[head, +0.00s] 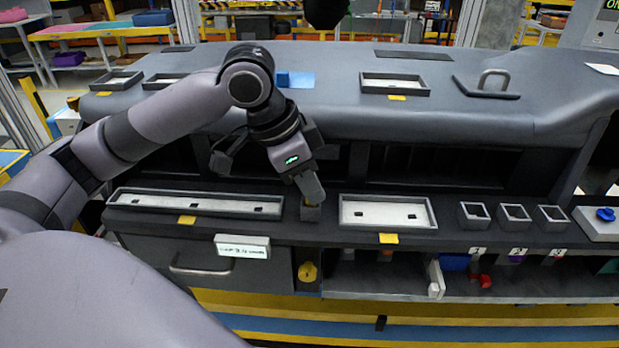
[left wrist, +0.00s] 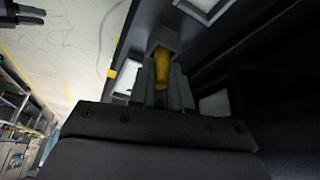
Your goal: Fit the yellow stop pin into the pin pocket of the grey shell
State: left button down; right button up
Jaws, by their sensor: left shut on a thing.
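The yellow stop pin (left wrist: 162,68) is between the fingers of my left gripper (left wrist: 162,88), which is shut on it. In the left wrist view its far end is at the mouth of a small square grey pocket (left wrist: 152,40); I cannot tell how deep it sits. In the head view my left gripper (head: 312,195) points down at this small grey block (head: 311,214), between two shallow trays on the front ledge. Only a bit of the pin shows there, mostly hidden by the finger. I cannot tell for sure which part is the grey shell.
A long tray (head: 150,199) lies left of the pocket and a shorter tray (head: 345,222) right of it. Several small square cups (head: 473,215) stand farther right. The dashboard's raised grey top (head: 450,110) rises behind.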

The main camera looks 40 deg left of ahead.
pick_arm(q)
jog(key=shift+f, duration=0.25)
jog(key=c, duration=1)
grip_release()
jog(key=shift+v, duration=3.6)
